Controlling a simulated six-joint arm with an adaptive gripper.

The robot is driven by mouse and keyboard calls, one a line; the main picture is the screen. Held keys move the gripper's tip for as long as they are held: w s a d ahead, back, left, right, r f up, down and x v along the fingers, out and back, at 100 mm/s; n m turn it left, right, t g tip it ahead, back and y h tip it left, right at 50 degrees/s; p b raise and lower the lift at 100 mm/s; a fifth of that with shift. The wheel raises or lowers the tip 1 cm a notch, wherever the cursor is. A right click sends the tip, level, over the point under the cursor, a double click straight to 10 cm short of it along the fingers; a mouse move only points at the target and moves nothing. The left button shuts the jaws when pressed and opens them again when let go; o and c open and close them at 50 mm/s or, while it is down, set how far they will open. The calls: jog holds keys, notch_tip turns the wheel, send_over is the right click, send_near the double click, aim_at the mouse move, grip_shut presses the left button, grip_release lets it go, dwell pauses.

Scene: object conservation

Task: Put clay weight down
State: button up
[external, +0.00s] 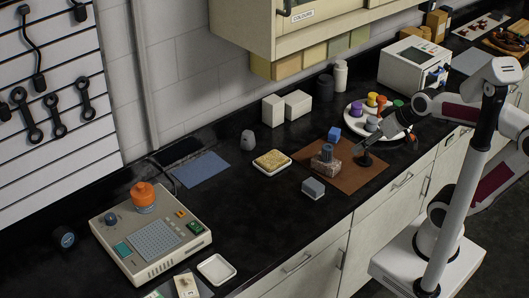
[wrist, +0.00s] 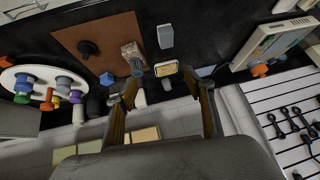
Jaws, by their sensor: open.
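A pinkish-brown clay block (external: 325,167) sits on the brown mat (external: 345,185), with a blue-grey weight (external: 327,152) standing upright on top. In the wrist view the clay block (wrist: 131,50) and the weight (wrist: 137,68) show beyond my left fingertip.
A blue cube (external: 334,134) sits near the mat's back edge. A white round tray (external: 352,113) behind holds several coloured weights. A grey block (external: 313,188) and a sponge on a dish (external: 258,168) lie to the left. The counter's front edge is close to the mat.

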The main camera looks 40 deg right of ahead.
jog(key=s+d+f+g+h, duration=0.1)
jog(key=s+d+f, duration=0.2)
jog(key=s, duration=0.6)
jog(key=shift+d+f+m+g+h, duration=0.3)
jog(key=shift+d+m+h, duration=0.1)
jog(key=shift+d, duration=0.5)
jog(key=shift+s, duration=0.1)
